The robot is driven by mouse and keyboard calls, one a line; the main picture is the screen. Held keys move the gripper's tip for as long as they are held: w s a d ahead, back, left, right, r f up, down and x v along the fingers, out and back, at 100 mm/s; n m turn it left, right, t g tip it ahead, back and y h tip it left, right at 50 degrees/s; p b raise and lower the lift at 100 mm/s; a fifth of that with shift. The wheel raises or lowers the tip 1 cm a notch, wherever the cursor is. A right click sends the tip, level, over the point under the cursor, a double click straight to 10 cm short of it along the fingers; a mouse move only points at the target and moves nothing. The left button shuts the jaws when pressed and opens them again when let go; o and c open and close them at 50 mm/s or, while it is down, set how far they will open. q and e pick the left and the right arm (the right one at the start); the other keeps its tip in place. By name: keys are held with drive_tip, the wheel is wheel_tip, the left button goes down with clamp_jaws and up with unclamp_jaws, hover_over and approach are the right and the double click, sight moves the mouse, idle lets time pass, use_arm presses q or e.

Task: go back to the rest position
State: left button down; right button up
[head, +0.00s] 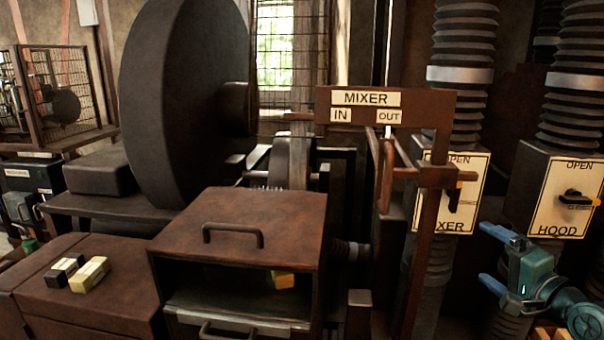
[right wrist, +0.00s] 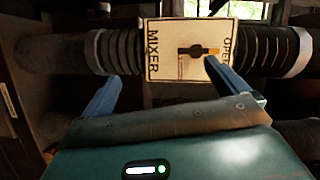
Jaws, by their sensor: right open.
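My right gripper (head: 482,252) is at the lower right of the head view, open and empty, its two blue fingers pointing left. In the right wrist view its fingers (right wrist: 160,74) are spread, with the mixer switch plate (right wrist: 190,50) beyond them; no contact shows. That plate also stands behind a brown post in the head view (head: 474,185), which hides part of it. Its dark lever (right wrist: 195,50) has its orange tip towards OPEN. The hood switch plate (head: 550,213) is right of the mixer plate, its lever (head: 578,198) lying sideways. My left gripper is not in view.
A brown post with a MIXER IN/OUT sign (head: 365,97) stands left of the gripper. Ribbed pipes (head: 463,45) rise behind it. A brown box with an open front (head: 200,225) and a large dark wheel (head: 180,100) are further left. Small blocks (head: 89,275) lie at lower left.

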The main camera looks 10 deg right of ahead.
drive_tip(key=s+a+f+n+g, duration=0.1)
drive_tip(key=s+a+f+n, duration=0.25)
drive_tip(key=f, duration=0.35)
drive_tip(key=s+a+f+n+g, duration=0.2)
drive_tip(key=a+f, duration=0.2)
drive_tip(key=f, duration=0.4)
drive_tip(key=s+a+f+n+g, duration=0.1)
drive_tip(key=s+a+f+n, duration=0.25)
drive_tip(key=f, duration=0.35)
drive_tip(key=s+a+f+n+g, duration=0.2)
drive_tip(key=s+a+f+n, duration=0.5)
drive_tip(key=s+a, duration=0.6)
wheel_tip(320, 180, down, 2)
drive_tip(key=shift+a+f+n+y, duration=0.3)
drive_tip(key=shift+a+n, duration=0.1)
drive_tip(key=shift+a, duration=0.45)
